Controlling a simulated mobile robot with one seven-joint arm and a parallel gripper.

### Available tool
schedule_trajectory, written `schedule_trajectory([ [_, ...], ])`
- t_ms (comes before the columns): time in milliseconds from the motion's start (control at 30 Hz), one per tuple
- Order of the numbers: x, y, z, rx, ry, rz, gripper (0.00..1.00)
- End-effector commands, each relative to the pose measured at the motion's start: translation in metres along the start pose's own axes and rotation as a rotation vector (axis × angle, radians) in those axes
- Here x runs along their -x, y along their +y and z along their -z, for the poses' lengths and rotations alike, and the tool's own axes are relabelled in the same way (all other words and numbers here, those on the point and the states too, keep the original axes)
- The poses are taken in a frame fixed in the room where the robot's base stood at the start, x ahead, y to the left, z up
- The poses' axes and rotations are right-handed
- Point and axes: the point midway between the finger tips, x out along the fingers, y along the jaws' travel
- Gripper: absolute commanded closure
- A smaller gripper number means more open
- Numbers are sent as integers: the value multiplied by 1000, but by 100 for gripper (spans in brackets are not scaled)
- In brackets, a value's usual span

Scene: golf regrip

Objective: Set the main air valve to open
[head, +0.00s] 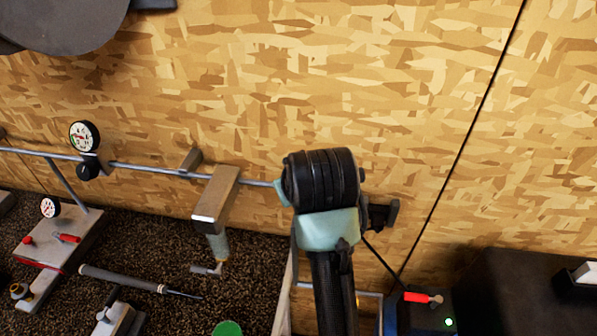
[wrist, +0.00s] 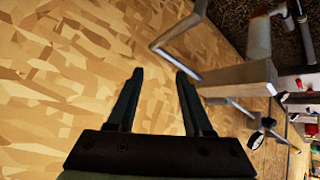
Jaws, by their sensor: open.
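My gripper (wrist: 158,78) is open and empty in the wrist view, its two dark fingers apart in front of the bare wood-chip wall. In the head view my own arm fills the middle and hides the gripper. No label marks the main air valve. A red lever (head: 416,298) lies roughly level on a blue unit (head: 405,320) at the lower right of the head view. A grey air pipe (head: 140,168) runs along the wall and passes behind my arm. A grey fitting with a small lever (head: 207,269) hangs below the pipe's metal bracket (head: 217,197).
A pressure gauge (head: 84,136) with a black knob (head: 88,170) sits on the pipe. A black box (head: 520,290) stands at lower right.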

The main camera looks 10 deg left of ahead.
Motion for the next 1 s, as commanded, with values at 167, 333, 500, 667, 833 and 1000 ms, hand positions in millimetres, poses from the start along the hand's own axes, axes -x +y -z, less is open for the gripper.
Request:
schedule_trajectory([
  [167, 8, 5, 12, -42, 67, -35, 49],
  [333, 11, 7, 15, -54, 85, -46, 49],
  [500, 11, 7, 15, -54, 84, -45, 49],
  [667, 11, 7, 14, -53, 83, -45, 76],
  [833, 0, -1, 0, -64, 66, -66, 100],
  [1000, -33, -29, -57, -103, 5, -191, 100],
])
